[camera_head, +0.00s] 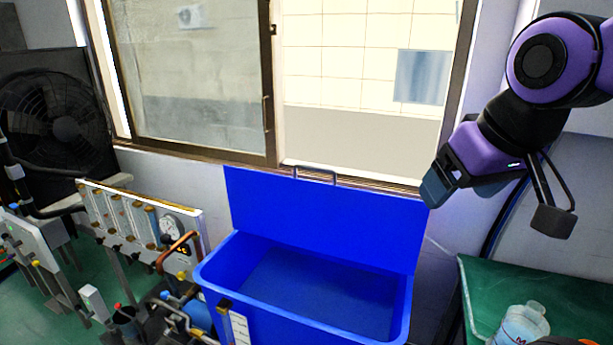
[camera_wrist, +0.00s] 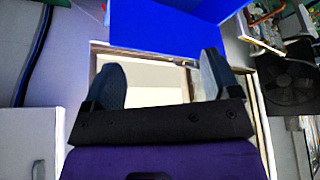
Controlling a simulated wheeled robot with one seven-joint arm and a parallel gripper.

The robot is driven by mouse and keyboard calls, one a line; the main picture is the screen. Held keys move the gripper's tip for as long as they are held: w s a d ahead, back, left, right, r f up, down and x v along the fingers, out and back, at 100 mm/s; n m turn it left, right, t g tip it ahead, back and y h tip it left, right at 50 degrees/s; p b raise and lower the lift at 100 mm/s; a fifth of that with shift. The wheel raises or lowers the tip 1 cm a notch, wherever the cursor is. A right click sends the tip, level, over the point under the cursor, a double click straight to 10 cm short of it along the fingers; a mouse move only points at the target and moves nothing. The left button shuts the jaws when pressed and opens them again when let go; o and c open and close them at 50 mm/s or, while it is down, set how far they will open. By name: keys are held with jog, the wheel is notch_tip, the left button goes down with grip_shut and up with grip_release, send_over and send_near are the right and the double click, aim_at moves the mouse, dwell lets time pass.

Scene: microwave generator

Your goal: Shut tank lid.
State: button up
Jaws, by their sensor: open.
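The blue tank (camera_head: 215,272) stands on the floor in the lower middle of the head view, its top open and its inside visible. Its blue lid (camera_head: 320,222) stands raised along the back edge, near the wall under the window. A metal handle (camera_head: 315,174) sits on the lid's top edge. My gripper (camera_head: 436,190) is just right of the lid's upper right corner in the head view; whether it touches is not clear. In the wrist view my gripper (camera_wrist: 165,72) has its two fingers wide apart with nothing between them, and a blue surface (camera_wrist: 165,25) shows beyond them.
A sliding window (camera_head: 190,80) is behind the tank. A panel with gauges and pipes (camera_head: 140,220) stands close on the left, and a large black fan (camera_head: 55,115) is at far left. A green-topped table (camera_head: 540,290) with a clear container (camera_head: 522,325) is at right.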

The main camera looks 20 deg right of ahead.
jog(key=shift+w+a, duration=0.1)
jog(key=shift+a, duration=0.25)
